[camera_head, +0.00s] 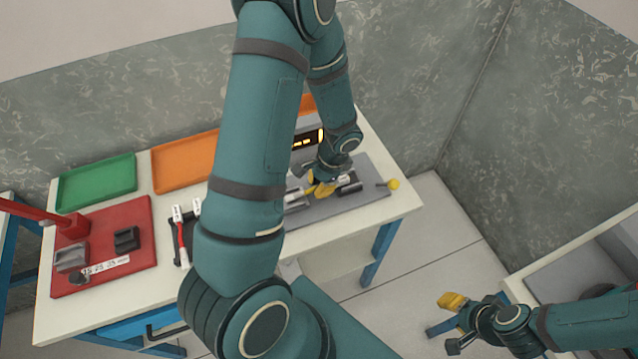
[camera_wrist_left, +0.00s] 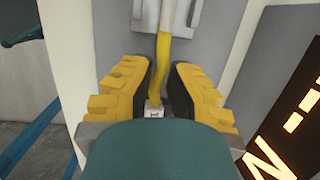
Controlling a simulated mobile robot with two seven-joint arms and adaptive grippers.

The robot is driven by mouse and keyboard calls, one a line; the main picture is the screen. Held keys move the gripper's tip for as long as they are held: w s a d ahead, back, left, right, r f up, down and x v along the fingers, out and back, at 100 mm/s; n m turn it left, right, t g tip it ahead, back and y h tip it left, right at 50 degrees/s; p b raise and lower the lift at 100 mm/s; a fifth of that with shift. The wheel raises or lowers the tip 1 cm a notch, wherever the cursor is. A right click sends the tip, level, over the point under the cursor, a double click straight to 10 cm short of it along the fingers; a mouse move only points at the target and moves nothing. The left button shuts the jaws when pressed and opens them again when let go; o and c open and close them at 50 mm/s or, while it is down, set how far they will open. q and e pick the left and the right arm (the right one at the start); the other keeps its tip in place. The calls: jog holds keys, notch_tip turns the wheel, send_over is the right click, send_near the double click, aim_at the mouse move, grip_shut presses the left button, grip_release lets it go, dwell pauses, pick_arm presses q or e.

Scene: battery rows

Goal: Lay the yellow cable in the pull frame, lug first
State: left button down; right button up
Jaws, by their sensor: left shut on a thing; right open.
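The yellow cable (camera_wrist_left: 163,55) runs between the yellow finger pads of my left gripper (camera_wrist_left: 157,85). Its far end reaches a light grey slotted block (camera_wrist_left: 181,14), and a small white printed tag (camera_wrist_left: 155,111) is at its near end. Whether the lug is seated in the block cannot be made out. In the head view my left gripper (camera_head: 322,188) is shut on the cable, low over the grey pull frame (camera_head: 365,203); the cable is hard to tell from the yellow fingers there. My right gripper (camera_head: 454,322) is open and empty, off the table.
A lit display (camera_wrist_left: 285,135) stands close right of my left gripper. A yellow knob (camera_head: 393,184) is at the frame's right end. Another bench (camera_head: 590,250) is lower right.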

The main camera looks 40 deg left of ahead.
pick_arm(q)
jog(key=c, duration=1)
grip_release()
jog(key=v, duration=1.2)
jog(key=shift+s, duration=0.1)
jog(key=s+d+f+n+t+h, duration=0.1)
jog(key=d+f+n+h, duration=0.1)
jog(key=d+f, duration=0.3)
jog(key=s+d+f+n+t+h, duration=0.1)
jog(key=s+d+f+n+h, duration=0.1)
jog(key=d+f, duration=0.4)
jog(key=s+d+f+n+t+h, duration=0.1)
jog(key=s+d+f+n+t, duration=0.1)
jog(key=d+f, duration=0.4)
jog(key=shift+s+d+f+n+h, duration=0.15)
jog(key=shift+d+n, duration=0.1)
jog(key=shift+d, duration=0.35)
jog(key=shift+d+r+n+h, duration=0.1)
jog(key=shift+d+n, duration=0.1)
jog(key=shift+d, duration=0.4)
jog(key=shift+s+d+f+n+h, duration=0.15)
jog(key=shift+d+n, duration=0.1)
jog(key=shift+d, duration=0.35)
